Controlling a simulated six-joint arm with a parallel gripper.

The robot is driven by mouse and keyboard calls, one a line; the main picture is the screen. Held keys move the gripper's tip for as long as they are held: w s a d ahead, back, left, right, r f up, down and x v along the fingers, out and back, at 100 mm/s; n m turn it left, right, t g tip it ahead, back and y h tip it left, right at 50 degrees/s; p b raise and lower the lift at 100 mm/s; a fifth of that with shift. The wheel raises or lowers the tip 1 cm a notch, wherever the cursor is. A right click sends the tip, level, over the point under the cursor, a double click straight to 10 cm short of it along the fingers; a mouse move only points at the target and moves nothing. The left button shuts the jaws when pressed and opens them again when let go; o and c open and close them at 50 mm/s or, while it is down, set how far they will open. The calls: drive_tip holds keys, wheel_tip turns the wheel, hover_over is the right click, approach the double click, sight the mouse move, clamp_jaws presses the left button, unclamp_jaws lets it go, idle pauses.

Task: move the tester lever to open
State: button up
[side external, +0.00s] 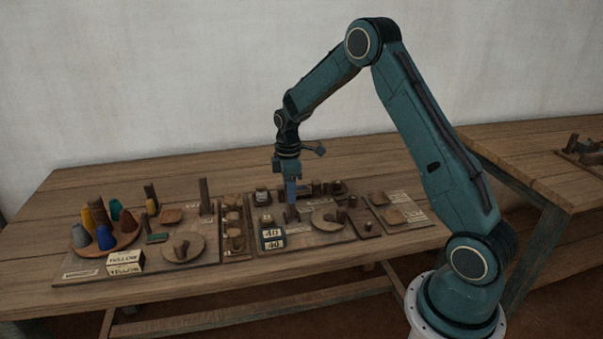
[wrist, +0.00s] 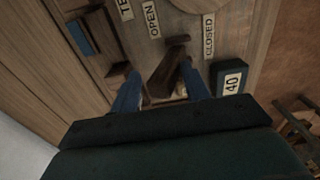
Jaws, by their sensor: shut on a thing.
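The tester lever (wrist: 166,66) is a dark brown wooden piece in the wrist view, between my two blue fingers. My gripper (wrist: 160,70) is shut on it. The OPEN label (wrist: 151,19) lies up and to the left of the lever, and the CLOSED label (wrist: 208,36) up and to the right. The lever's upper end shows between the two labels; its exact setting is hard to tell. In the side view my gripper (side external: 291,197) points down at the lever (side external: 291,214) on the middle board.
A block marked 40 (wrist: 231,82) stands close to the right finger; it also shows in the side view (side external: 271,238). A round wooden disc (side external: 328,218) lies right of the lever.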

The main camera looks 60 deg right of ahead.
drive_tip(key=shift+o, duration=0.8)
drive_tip(key=shift+d, duration=0.15)
drive_tip(key=shift+r, duration=0.1)
drive_tip(key=shift+r, duration=3.15)
drive_tip(key=shift+r, duration=0.1)
